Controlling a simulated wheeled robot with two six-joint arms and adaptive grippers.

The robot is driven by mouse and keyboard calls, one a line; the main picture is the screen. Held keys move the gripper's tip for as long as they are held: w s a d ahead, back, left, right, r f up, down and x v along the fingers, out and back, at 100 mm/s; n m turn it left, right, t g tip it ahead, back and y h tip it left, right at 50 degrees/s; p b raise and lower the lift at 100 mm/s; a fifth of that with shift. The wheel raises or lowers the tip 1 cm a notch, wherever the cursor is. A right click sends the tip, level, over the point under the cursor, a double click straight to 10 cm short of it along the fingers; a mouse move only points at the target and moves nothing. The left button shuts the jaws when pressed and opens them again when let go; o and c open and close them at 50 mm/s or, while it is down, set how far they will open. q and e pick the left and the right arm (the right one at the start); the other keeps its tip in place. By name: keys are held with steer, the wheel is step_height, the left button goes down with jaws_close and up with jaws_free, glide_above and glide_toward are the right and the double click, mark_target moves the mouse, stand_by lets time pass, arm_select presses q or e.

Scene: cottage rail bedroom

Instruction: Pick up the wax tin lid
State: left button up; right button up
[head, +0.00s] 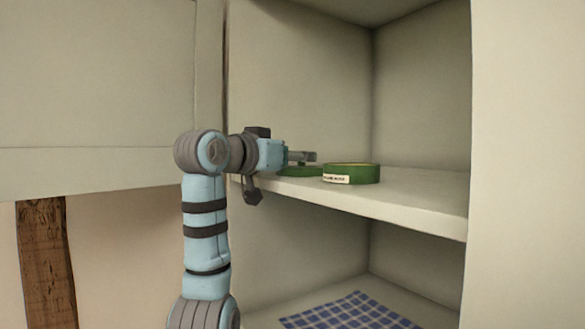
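A low round green tin (362,175) with a pale label on its side stands on the upper shelf. A flat green disc, which looks like the wax tin lid (297,172), lies on the shelf to the left of the tin, near the front edge. My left gripper (311,156) reaches in from the left with its fingers level, over or just beside the lid. Its fingers overlap in this view, so I cannot tell whether they are open or touch the lid. My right gripper is not in view.
The shelf (415,195) is bare to the right of the tin. The cupboard's side walls and back wall enclose it. A blue checked cloth (350,312) lies on the lower shelf. A pale panel (110,85) stands at the left.

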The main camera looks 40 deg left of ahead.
arm_select(q)
steer(key=shift+r, duration=0.1)
step_height(320, 180, up, 19)
steer(key=p, duration=0.8)
steer(key=s+d+f+m+h+b, duration=0.1)
steer(key=d+f+h+b, duration=0.1)
steer(key=d+f+b, duration=0.1)
steer(key=d+f+m+h+b, duration=0.2)
steer(key=d+f+b, duration=0.2)
steer(key=d, duration=0.1)
steer(key=s+d+f+m+h+b, duration=0.1)
steer(key=d+f+m+h+b, duration=0.1)
steer(key=d+f+h+b, duration=0.1)
steer(key=shift+s+d+f+g+b, duration=0.15)
steer(key=shift+d+b, duration=0.15)
steer(key=shift+d, duration=0.25)
steer(key=shift+s+d+f+g+b, duration=0.15)
steer(key=shift+d+b, duration=0.15)
steer(key=shift+d, duration=0.25)
steer(key=shift+s+d, duration=0.15)
steer(key=shift+s, duration=0.1)
